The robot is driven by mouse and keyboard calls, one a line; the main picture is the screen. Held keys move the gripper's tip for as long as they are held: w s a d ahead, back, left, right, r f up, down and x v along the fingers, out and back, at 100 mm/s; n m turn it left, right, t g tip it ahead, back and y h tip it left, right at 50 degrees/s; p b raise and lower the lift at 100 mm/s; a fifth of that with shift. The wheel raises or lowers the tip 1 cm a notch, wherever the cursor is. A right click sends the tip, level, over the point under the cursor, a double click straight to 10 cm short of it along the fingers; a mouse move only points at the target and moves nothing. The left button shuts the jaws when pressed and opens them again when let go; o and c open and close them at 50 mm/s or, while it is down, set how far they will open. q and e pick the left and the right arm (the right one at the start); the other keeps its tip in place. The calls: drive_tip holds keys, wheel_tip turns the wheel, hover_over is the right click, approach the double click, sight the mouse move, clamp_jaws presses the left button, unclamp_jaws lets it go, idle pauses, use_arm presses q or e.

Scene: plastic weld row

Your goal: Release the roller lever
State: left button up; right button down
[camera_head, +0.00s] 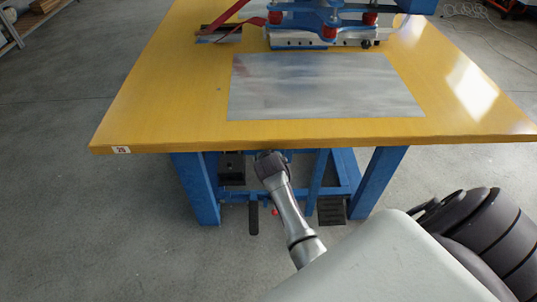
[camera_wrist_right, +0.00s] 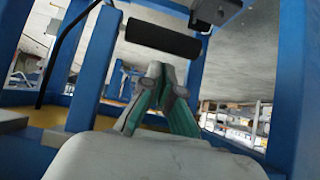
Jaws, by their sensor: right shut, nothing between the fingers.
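In the right wrist view a black roller (camera_wrist_right: 163,39) lies crosswise just beyond my right gripper (camera_wrist_right: 166,76). The grey fingers with green sides are shut with nothing between them. In the head view my right arm reaches down to the table's front edge, and the fingertips do not show. A black upright handle (camera_head: 253,218) hangs below the blue frame there; I cannot tell if it is the same part as the roller. My left gripper is not in view.
The yellow table (camera_head: 160,100) stands on blue legs (camera_head: 378,180) and bears a metal sheet (camera_head: 320,85) and a blue machine (camera_head: 320,18). A black pedal (camera_head: 332,210) sits low at the right. Blue bars (camera_wrist_right: 98,65) flank my right gripper.

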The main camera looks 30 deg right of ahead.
drive_tip(key=shift+v, duration=0.95)
drive_tip(key=shift+w+d+r, duration=0.15)
drive_tip(key=s+a+f+n+g+y, duration=0.25)
drive_tip(key=s+a+f, duration=0.35)
drive_tip(key=s, duration=0.5)
drive_tip(key=s+a+f+n+g+y, duration=0.1)
drive_tip(key=s+a+f+n+g, duration=0.2)
drive_tip(key=s+f, duration=0.7)
drive_tip(key=s+a+f+n+g+y, duration=0.1)
drive_tip(key=s+a+f+n+y, duration=0.15)
drive_tip(key=s+a+f, duration=0.65)
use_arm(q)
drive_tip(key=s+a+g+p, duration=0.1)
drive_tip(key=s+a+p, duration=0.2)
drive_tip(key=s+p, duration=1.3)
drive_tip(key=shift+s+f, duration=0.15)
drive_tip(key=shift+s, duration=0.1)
use_arm(e)
drive_tip(key=s+d+r, duration=0.1)
drive_tip(key=s+d, duration=0.2)
drive_tip(key=s, duration=0.7)
drive_tip(key=s+d+r+g, duration=0.1)
drive_tip(key=s+d, duration=0.2)
drive_tip(key=s, duration=0.6)
drive_tip(key=shift+s+r+n+h, duration=0.4)
